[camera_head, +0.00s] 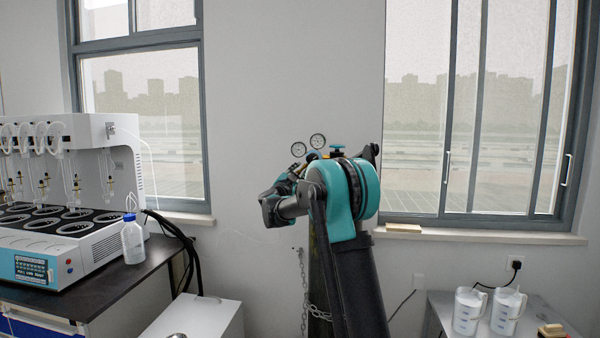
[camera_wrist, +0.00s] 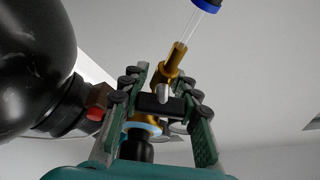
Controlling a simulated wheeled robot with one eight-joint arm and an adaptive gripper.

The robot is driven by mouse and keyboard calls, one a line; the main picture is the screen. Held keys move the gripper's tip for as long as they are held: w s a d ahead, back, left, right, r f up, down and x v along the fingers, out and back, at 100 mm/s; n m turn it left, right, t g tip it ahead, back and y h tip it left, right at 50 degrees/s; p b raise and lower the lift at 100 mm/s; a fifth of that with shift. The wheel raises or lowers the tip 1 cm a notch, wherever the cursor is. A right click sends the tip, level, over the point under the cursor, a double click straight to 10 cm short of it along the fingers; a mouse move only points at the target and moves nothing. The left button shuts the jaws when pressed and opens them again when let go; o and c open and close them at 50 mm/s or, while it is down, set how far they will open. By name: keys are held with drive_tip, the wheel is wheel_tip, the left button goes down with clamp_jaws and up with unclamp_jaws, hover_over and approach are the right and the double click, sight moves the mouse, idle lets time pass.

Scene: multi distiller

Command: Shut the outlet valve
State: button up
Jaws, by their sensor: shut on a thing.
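My gripper (camera_wrist: 163,98) shows in the wrist view, its two green fingers with dark grey pads closed on the outlet valve's black handle (camera_wrist: 158,104). The handle lies crosswise between the fingers, with a small silver piece in front of it. A brass fitting (camera_wrist: 176,58) rises behind it, and a clear tube with a blue end leads up from there. In the head view my arm hides the valve and most of the dark gas cylinder behind it. Two round gauges (camera_head: 318,141) (camera_head: 299,148) show just above my arm's end. How far the handle is turned cannot be told.
A large black rounded body (camera_wrist: 35,55) with a reddish nut (camera_wrist: 97,102) fills the wrist view's left side. A chain (camera_head: 303,285) hangs by the cylinder. The distiller (camera_head: 75,190) stands on the left bench; two measuring jugs (camera_head: 468,310) stand at right.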

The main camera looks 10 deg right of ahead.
clamp_jaws()
drive_tip(key=shift+d+f+m+g+h, duration=0.1)
drive_tip(key=shift+m+g+h, duration=0.3)
drive_tip(key=shift+m, duration=0.6)
drive_tip(key=o, duration=1.1)
unclamp_jaws()
drive_tip(key=v, duration=1.2)
drive_tip(key=shift+s, duration=0.1)
drive_tip(key=shift+y, duration=0.3)
